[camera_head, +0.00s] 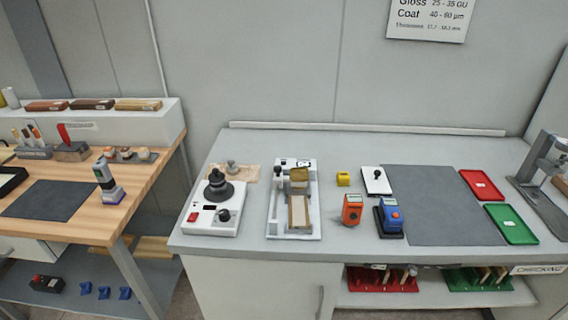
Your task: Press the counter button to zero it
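No counter button can be made out for certain. On the grey bench, a white device (213,216) carries a red button or switch (193,217), a black knob (224,214) and a black stacked round part (217,187). To its right, a white-based device (274,222) holds a pale strip in a frame (299,212) and a tan block (299,175). A small dark-and-white part (303,163), perhaps a counter, sits at its back end; its details are too small to read. Neither of my grippers is in view.
A dark mat (440,205) lies bare. Red (481,184) and green (512,224) trays and a grey stand (541,165) are farther right. A wooden bench (92,228) is left.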

